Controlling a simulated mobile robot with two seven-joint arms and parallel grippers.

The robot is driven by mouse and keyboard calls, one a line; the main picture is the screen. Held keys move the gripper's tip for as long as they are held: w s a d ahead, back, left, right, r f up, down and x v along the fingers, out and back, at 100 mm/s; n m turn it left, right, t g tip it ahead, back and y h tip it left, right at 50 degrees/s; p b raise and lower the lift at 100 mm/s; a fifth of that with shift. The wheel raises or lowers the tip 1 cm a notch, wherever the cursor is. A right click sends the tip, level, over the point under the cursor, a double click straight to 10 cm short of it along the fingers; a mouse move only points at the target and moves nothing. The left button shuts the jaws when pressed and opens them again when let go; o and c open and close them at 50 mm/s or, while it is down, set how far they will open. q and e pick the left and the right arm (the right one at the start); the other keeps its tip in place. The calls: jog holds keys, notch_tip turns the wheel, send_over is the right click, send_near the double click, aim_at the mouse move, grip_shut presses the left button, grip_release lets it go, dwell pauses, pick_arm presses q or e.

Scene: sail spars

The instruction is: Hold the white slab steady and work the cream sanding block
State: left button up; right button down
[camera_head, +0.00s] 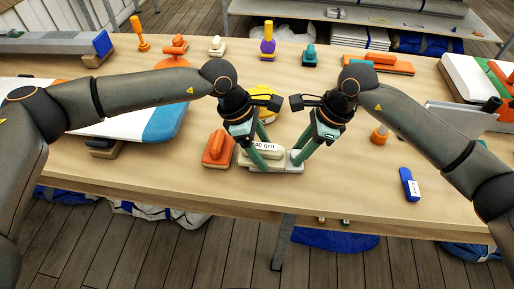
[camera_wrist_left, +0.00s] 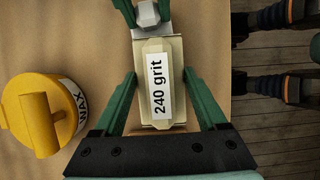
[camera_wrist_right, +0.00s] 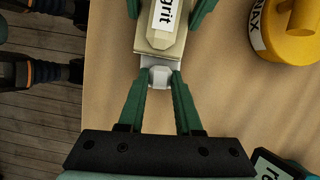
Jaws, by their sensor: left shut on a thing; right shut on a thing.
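The cream sanding block (camera_wrist_left: 146,98), with a white "240 grit" label, lies flat on a pale slab near the table's front edge. My left gripper (camera_head: 256,162) is shut on the block, one finger along each long side. The white slab (camera_head: 291,167) shows beyond the block's right end in the head view. Its small raised white end (camera_wrist_right: 160,78) sits between the fingers of my right gripper (camera_head: 297,160), which is shut on it. Most of the slab's top is hidden under the block.
An orange-handled block (camera_head: 219,149) stands just left of the cream block. A yellow wax tin (camera_wrist_left: 38,112) is close behind. A blue labelled item (camera_head: 410,184) lies to the right. A white and blue board (camera_head: 165,122) lies at left. Bare tabletop shows between them.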

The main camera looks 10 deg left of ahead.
pick_arm(q)
jog(key=shift+a, duration=0.1)
jog(key=shift+s+a+f, duration=0.1)
jog(key=shift+a, duration=0.9)
jog(key=shift+d, duration=0.1)
jog(key=shift+d, duration=1)
jog(key=shift+a, duration=0.1)
jog(key=shift+a, duration=0.9)
jog(key=shift+r, duration=0.2)
